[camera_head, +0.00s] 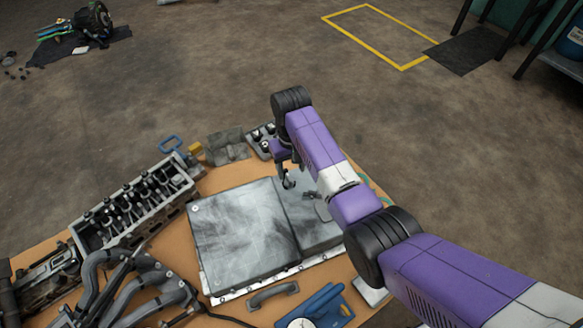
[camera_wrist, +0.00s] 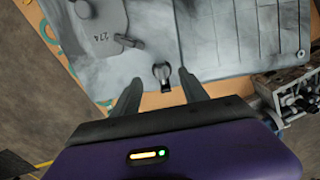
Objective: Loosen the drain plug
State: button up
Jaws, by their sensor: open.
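A grey metal pan (camera_head: 240,232) lies on the tan-topped workbench. In the wrist view its grey surface (camera_wrist: 215,40) fills the upper part. A small dark round fitting with a pale centre (camera_wrist: 162,74), which looks like the drain plug, sits at the pan's near edge. My gripper (camera_wrist: 160,84) is open and empty, with one finger on each side of this fitting in the picture. I cannot tell the height gap between them. In the head view my gripper (camera_head: 288,183) hangs over the pan's far right part, and the fitting is not clear there.
A raised plate marked 274 (camera_wrist: 100,38) with a small lever stands on the pan. A cylinder head (camera_head: 135,205) and grey pipes (camera_head: 140,285) lie at the left of the bench.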

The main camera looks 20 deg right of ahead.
aim_at(291, 182)
jog(key=shift+f+b, duration=2.25)
jog(key=shift+f, duration=1.7)
